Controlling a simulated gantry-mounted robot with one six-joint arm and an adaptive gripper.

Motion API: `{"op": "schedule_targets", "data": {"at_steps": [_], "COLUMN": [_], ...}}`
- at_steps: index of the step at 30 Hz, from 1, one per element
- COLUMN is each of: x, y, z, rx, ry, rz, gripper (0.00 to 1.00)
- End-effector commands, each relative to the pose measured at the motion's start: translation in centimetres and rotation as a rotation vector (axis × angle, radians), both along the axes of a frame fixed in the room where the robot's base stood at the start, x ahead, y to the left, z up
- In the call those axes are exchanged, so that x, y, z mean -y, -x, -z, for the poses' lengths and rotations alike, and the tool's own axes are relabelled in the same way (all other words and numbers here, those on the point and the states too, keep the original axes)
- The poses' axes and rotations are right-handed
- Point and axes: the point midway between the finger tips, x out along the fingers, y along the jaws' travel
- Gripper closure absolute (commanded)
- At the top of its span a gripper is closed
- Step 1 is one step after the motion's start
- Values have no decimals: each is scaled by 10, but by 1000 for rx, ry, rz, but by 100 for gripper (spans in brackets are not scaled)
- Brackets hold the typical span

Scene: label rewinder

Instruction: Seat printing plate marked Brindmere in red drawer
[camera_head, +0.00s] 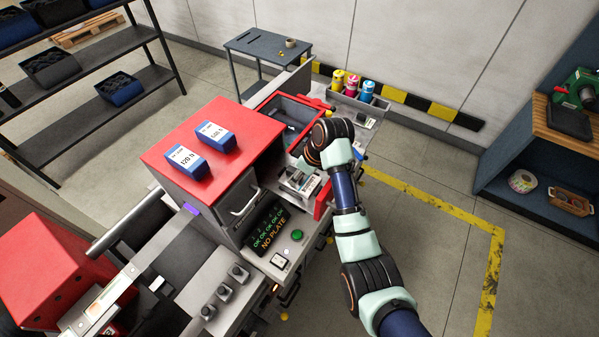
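My gripper (299,181) points down beside the right side of the red-topped machine (165,150), partly hidden by my wrist. Its fingers are too small and covered to show whether they are open or shut. A red panel (322,201), possibly the red drawer's front, stands just right of the gripper. Silver-grey parts lie around the fingertips; I cannot tell plate from drawer or gripper there. No Brindmere marking is readable. A dark display (267,228) on the machine front reads OK several times and "NO PLATE".
A red-rimmed open compartment (265,103) lies behind my wrist. Yellow, red and blue bottles (352,84) stand in a grey tray at the back. A green button (297,235) is on the front ledge. Floor at right is clear.

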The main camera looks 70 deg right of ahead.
Motion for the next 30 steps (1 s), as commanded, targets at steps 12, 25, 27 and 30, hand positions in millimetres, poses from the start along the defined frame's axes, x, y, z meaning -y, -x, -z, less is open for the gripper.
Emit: {"op": "schedule_targets", "data": {"at_steps": [12, 25, 27, 30], "x": [-2, -5, -5, -5], "y": [16, 28, 28, 28], "z": [-41, -70, -70, -69], "rx": [3, -1, 0, 0], "ry": [3, 0, 0, 0], "rz": [1, 0, 0, 0], "gripper": [46, 46, 46, 46]}}
